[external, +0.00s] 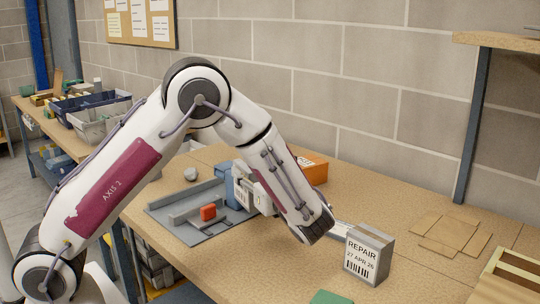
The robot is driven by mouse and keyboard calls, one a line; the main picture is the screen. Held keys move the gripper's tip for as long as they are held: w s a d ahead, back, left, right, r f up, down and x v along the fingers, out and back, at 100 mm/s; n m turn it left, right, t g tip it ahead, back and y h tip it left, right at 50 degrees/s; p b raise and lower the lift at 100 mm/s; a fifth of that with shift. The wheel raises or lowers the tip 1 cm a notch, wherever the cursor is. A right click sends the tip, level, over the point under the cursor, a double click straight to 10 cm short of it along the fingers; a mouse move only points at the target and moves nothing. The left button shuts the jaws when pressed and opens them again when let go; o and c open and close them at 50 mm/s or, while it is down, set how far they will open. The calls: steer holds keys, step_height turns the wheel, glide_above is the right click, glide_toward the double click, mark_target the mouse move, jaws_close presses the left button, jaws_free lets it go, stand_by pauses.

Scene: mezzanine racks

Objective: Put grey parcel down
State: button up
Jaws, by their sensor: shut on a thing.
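The grey parcel (379,246) is a small box with a white label reading "REPAIR 27 APR 26" above a barcode. It is on the right side of the wooden bench, roughly upright. My gripper (343,230) reaches it from the left and is shut on it. The fingers are mostly hidden behind the wrist and the parcel. I cannot tell whether the parcel's underside touches the bench top or is slightly above it.
Bare bench (420,275) lies right of the parcel. Flat cardboard pieces (450,232) lie farther back; a wooden tray (507,272) stands at the right edge. A green item (329,298) is in front. Left are a grey fixture (190,236), a red block (208,212) and an orange box (312,168).

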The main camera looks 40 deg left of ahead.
steer(key=w+a+r+m+t+h, duration=0.1)
steer(key=w+a+r+m+t, duration=0.1)
steer(key=w, duration=0.7)
steer(key=w+a+r+m+t+h, duration=0.2)
steer(key=w+a+r+t, duration=0.1)
steer(key=w, duration=0.6)
steer(key=w+a+r+m+t+h, duration=0.1)
steer(key=w+a+r, duration=0.3)
steer(key=w, duration=0.4)
steer(key=shift+w+a+m+t+h, duration=0.3)
steer(key=shift+w+a+m+t, duration=0.1)
steer(key=shift+a+t, duration=0.45)
steer(key=shift+d, duration=0.1)
step_height(320, 180, down, 6)
steer(key=shift+f, duration=0.15)
steer(key=shift+f, duration=0.1)
steer(key=shift+f, duration=1.75)
steer(key=shift+f, duration=0.1)
steer(key=o, duration=1.4)
steer(key=shift+c, duration=0.2)
